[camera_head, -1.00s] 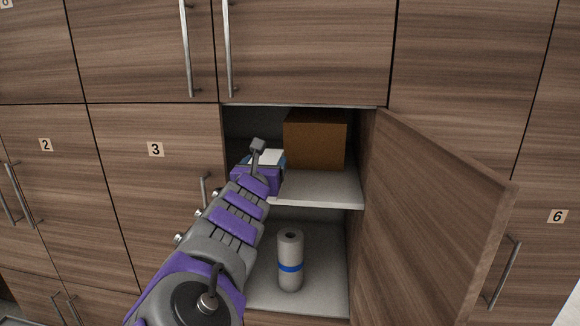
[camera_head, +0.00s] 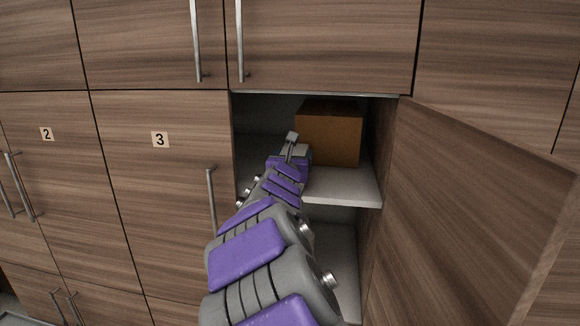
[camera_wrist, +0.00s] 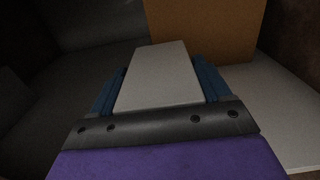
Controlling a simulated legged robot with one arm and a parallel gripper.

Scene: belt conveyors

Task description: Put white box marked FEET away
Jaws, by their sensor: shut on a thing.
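My gripper (camera_wrist: 158,88) is shut on a white box (camera_wrist: 158,72), with a blue finger at each side of it in the wrist view. No marking on the box can be read. In the head view my arm reaches into the open cabinet, and the gripper (camera_head: 296,150) is over the upper shelf (camera_head: 345,184). The box is mostly hidden there behind the gripper. I cannot tell whether the box touches the shelf.
A brown box (camera_head: 329,135) stands on the upper shelf, just beyond and right of my gripper. The open door (camera_head: 465,215) swings out on the right. Closed door 3 (camera_head: 165,185) is on the left. Dark free shelf room lies left of the brown box.

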